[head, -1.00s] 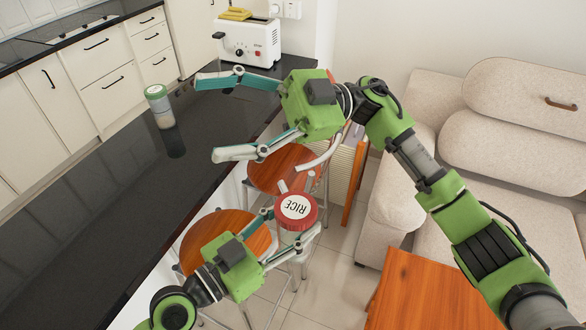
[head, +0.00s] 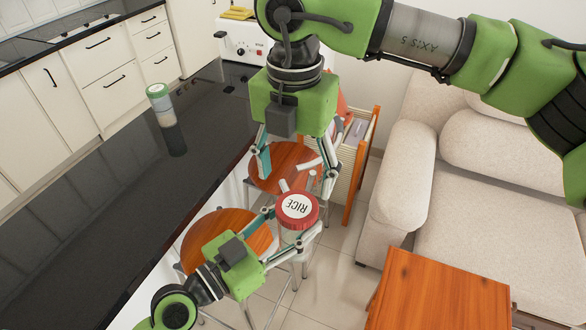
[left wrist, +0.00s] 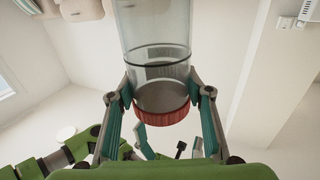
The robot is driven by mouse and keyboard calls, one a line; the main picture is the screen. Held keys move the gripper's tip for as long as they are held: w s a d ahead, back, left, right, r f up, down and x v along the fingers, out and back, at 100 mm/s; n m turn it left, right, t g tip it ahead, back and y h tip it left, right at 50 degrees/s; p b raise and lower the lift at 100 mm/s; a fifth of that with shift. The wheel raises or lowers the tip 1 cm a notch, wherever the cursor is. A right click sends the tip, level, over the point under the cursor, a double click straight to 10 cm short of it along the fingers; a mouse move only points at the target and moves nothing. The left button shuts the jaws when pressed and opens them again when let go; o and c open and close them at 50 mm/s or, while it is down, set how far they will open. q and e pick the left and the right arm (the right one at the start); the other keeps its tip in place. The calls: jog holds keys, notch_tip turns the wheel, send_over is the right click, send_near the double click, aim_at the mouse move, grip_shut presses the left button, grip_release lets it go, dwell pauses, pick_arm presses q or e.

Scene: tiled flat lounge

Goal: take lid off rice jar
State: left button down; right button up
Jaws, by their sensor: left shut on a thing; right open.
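The rice jar (left wrist: 155,30) is a clear cylinder, and no contents show through its wall. Its red lid (head: 296,211), with a white RICE label, is on the jar and faces up in the head view. My left gripper (head: 291,224) is shut around the jar close to the lid, holding it in the air beside the counter. The left wrist view shows both fingers on either side of the jar near the red rim. My right gripper (head: 298,165) is open and empty, pointing down, a little beyond the lid and apart from it.
A dark counter (head: 90,225) runs along the left, with a green-lidded jar (head: 160,100) and a white toaster (head: 240,42) on it. Two wooden stools (head: 232,232) stand below the grippers. A wooden table (head: 435,290) and a beige sofa (head: 480,215) are at the right.

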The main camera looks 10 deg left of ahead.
aim_at(297, 205)
notch_tip(297, 205, down, 7)
jog(key=shift+f, duration=0.15)
dwell(0.4)
jog(key=c, duration=1.1)
jog(key=n, duration=0.5)
jog(key=shift+n, duration=0.4)
jog(key=shift+c, duration=0.2)
jog(key=n, duration=0.5)
jog(key=shift+s+n, duration=0.1)
jog(key=shift+n, duration=0.2)
jog(key=n, duration=0.9)
jog(key=shift+d, duration=0.1)
jog(key=n, duration=0.3)
jog(key=shift+n, duration=0.3)
jog(key=n, duration=0.4)
jog(key=shift+w+d+n, duration=0.1)
jog(key=shift+w+n, duration=0.15)
jog(key=shift+n, duration=0.05)
